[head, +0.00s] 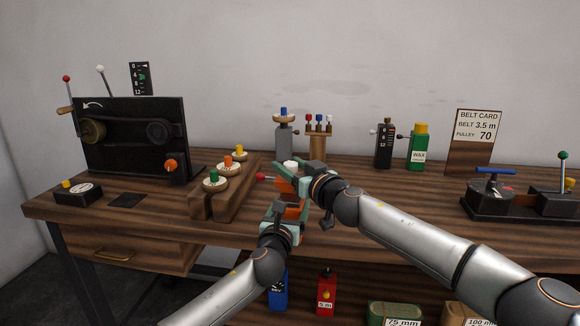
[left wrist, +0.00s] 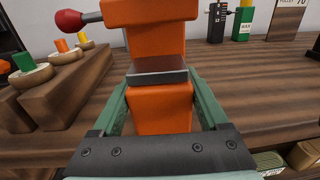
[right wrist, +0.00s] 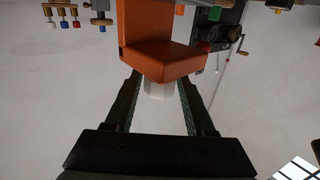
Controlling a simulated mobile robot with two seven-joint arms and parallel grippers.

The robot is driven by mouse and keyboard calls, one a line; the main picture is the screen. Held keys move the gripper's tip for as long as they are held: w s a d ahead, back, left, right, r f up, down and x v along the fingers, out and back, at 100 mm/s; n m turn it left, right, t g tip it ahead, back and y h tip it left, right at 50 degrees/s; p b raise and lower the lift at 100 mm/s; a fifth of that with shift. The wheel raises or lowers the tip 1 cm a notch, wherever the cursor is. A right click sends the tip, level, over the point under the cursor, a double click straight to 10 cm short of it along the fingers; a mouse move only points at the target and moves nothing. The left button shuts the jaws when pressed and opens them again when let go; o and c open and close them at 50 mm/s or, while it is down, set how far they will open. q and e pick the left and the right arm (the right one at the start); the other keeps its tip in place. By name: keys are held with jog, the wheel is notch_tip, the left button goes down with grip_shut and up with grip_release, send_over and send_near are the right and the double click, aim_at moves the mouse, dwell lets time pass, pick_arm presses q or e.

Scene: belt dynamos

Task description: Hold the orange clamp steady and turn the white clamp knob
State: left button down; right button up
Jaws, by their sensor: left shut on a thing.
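The orange clamp (head: 292,212) stands at the front edge of the wooden bench, with a red-tipped rod (head: 260,176) sticking out to the left. My left gripper (head: 287,224) is shut on its lower orange block, which fills the space between the fingers in the left wrist view (left wrist: 160,108). My right gripper (right wrist: 160,104) is open, with a finger on each side of the knob and a visible gap to both. In the head view, my right gripper partly hides the clamp.
A wooden stand with capped spools (head: 228,178) is left of the clamp, and a black crank panel (head: 130,150) is behind it. A grey bottle (head: 284,142), green wax bottle (head: 418,150) and lever device (head: 520,205) stand on the bench. Bench between clamp and lever device is mostly clear.

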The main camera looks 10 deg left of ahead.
grip_shut()
dwell(0.4)
jog(key=shift+w+n+g+y, duration=0.1)
jog(key=shift+n+g+y, duration=1.1)
jog(key=shift+g, duration=0.3)
jog(key=shift+n+y, duration=0.4)
jog(key=shift+o, duration=1.6)
grip_release()
jog(key=shift+d, duration=0.1)
